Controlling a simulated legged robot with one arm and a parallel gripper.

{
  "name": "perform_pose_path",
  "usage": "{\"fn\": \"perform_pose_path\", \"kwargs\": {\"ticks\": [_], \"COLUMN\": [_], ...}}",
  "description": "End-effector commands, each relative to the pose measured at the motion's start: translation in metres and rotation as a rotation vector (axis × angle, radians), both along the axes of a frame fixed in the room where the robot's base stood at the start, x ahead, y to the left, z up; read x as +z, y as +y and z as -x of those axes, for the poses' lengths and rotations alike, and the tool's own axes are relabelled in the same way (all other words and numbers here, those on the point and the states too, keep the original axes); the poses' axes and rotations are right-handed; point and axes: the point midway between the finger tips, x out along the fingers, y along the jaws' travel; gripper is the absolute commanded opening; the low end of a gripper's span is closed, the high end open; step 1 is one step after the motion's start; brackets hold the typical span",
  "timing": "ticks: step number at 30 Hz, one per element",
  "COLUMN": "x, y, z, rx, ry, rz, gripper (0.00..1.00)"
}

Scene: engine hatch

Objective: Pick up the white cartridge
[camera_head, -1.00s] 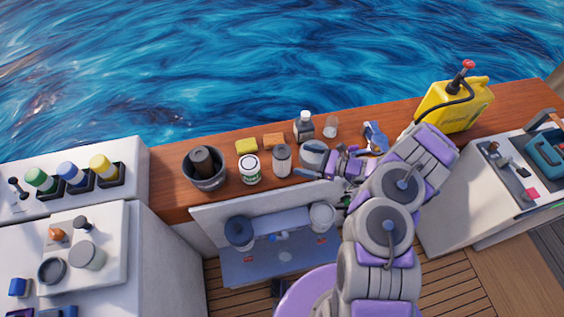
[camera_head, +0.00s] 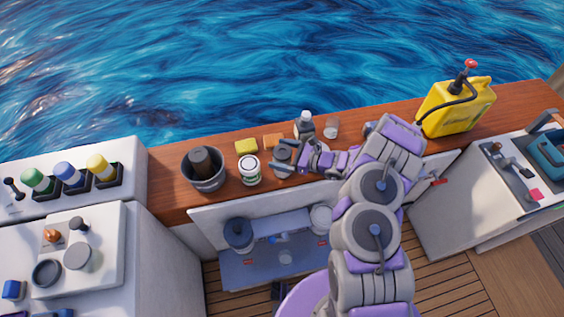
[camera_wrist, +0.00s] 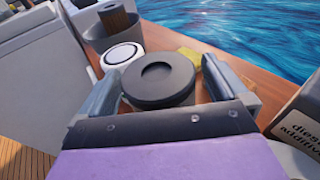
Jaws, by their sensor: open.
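The white cartridge (camera_head: 283,157) appears to be the pale upright cylinder with a dark round cap on the wooden ledge. In the wrist view its dark recessed cap (camera_wrist: 160,80) shows between the fingers, and most of its side is hidden. My gripper (camera_head: 281,160) is open around it, one finger on each side; in the wrist view the gripper (camera_wrist: 163,78) has its fingers apart. I cannot tell whether either finger touches it.
A yellow sponge (camera_head: 246,146), an orange block (camera_head: 273,141), a bottle (camera_head: 305,122) and a small glass (camera_head: 331,127) are behind. A yellow jerrycan (camera_head: 457,107) stands far right.

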Motion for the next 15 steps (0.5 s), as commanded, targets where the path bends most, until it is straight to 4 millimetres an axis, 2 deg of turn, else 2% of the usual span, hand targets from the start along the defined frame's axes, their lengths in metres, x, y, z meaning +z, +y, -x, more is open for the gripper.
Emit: {"fn": "perform_pose_path", "kwargs": {"ticks": [2,15], "x": [0.0,0.0], "y": [-0.0003,-0.0006], "z": [0.0,0.0], "rx": [0.0,-0.001], "ry": [0.0,0.0], "rz": [0.0,0.0], "gripper": [1.0,0.58]}}
